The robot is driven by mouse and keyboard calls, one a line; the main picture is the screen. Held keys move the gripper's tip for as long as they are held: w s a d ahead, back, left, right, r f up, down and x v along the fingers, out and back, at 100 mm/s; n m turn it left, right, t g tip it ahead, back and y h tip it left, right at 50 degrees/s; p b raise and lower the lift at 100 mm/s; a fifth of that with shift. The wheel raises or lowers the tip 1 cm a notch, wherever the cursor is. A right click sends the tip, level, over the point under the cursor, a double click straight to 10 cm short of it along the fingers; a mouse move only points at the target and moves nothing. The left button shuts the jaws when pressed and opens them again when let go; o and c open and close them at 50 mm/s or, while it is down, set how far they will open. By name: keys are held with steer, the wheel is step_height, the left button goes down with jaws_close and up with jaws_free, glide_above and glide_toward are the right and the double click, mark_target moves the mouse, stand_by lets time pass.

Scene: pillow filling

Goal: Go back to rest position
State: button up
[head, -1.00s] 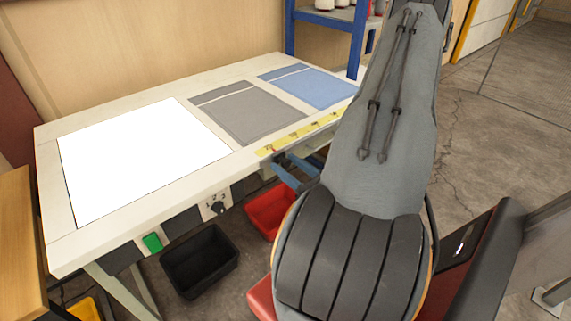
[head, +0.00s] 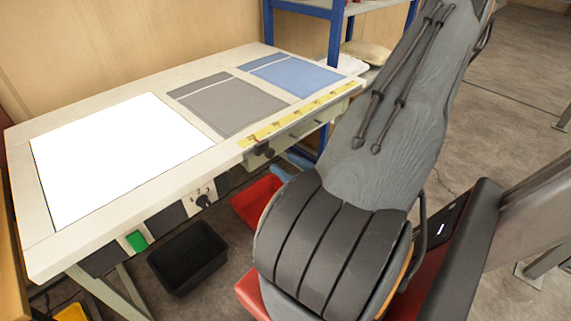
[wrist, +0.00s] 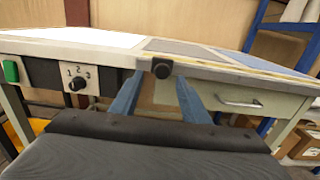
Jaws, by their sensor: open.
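My gripper (wrist: 157,90) shows its two blue fingers in the wrist view, spread apart with nothing between them. They point toward the front edge of the worktable, with a black knob (wrist: 162,69) in view beyond the gap. In the head view one blue finger (head: 294,162) shows beside the table's front edge; the rest is hidden behind my arm. The worktable (head: 84,258) carries a bright white panel (head: 120,155), a grey fabric piece (head: 222,106) and a blue fabric piece (head: 296,76), both lying flat.
A black bin (head: 188,257) and a red bin (head: 258,202) stand on the floor below the table front. A blue-framed shelf (head: 335,40) stands behind the table's right end. A green button (head: 137,240) is on the table front. Open floor lies to the right.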

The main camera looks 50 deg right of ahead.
steer(key=w+a+r+n+g+y, duration=0.2)
steer(key=a+n+g+y, duration=0.1)
steer(key=a+n+y, duration=0.4)
steer(key=w+a+r+n+g+y, duration=0.1)
steer(key=a+r+n+g+y, duration=0.25)
steer(key=a, duration=0.65)
steer(key=s+a+f+n+g, duration=0.2)
steer(key=s+a+n+g, duration=0.65)
steer(key=n+g, duration=0.6)
steer(key=w+r+n+t+h, duration=0.3)
steer(key=w+r+n+h, duration=0.1)
steer(key=w+n+h, duration=0.5)
steer(key=n, duration=0.2)
steer(key=shift+w+r+n, duration=0.2)
steer(key=shift+r+n, duration=0.1)
steer(key=shift+d+h, duration=0.1)
steer(key=shift+h, duration=0.15)
